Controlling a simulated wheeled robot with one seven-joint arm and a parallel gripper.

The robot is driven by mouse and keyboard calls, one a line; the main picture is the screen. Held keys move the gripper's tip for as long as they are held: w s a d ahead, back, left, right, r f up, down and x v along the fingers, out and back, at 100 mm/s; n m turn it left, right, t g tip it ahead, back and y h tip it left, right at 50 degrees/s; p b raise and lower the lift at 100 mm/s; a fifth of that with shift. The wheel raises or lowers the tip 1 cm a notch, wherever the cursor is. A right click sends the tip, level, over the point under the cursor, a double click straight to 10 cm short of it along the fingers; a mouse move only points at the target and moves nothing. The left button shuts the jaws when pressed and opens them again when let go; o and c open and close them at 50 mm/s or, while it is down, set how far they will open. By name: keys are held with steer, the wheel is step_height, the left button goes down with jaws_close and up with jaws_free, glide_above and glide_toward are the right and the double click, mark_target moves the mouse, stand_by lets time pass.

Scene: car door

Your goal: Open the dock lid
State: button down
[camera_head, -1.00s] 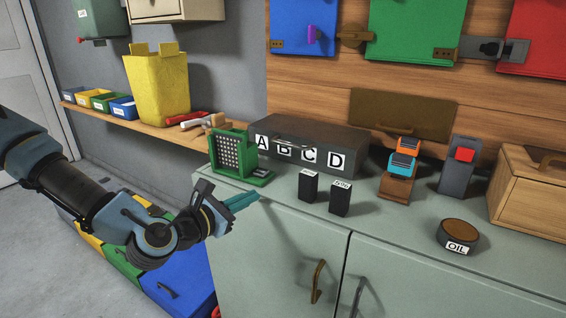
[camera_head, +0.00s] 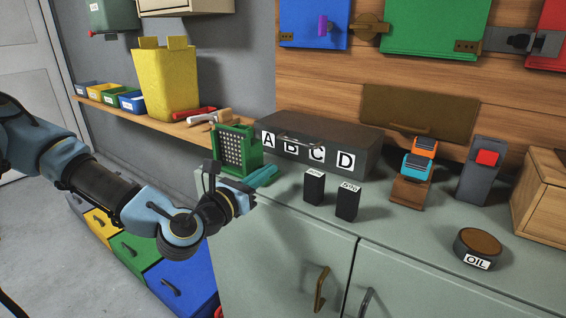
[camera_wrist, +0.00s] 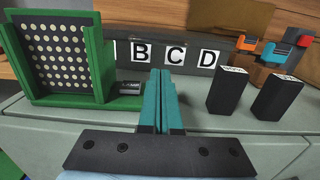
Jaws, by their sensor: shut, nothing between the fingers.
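The likely dock is a dark grey box (camera_head: 330,160) with the letters A, B, C and D on its front and a handle (camera_head: 300,139) at its upper front edge. It lies closed on the counter, and its lettered front shows in the wrist view (camera_wrist: 176,55). My gripper (camera_head: 268,175) has teal fingers and is shut and empty at the counter's left front. In the wrist view the fingers (camera_wrist: 161,100) point toward the box front, apart from it. Part of the letter A is hidden there by the green stand.
A green perforated stand (camera_head: 237,150) is just left of my gripper. Two black blocks (camera_head: 314,187) (camera_head: 347,202) stand to its right. Farther right are a wooden stand with orange and blue pieces (camera_head: 412,180), a red-button box (camera_head: 478,175) and an OIL tin (camera_head: 478,248).

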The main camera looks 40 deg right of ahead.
steer(key=x, duration=0.9)
steer(key=shift+d, duration=0.3)
steer(key=shift+r, duration=0.15)
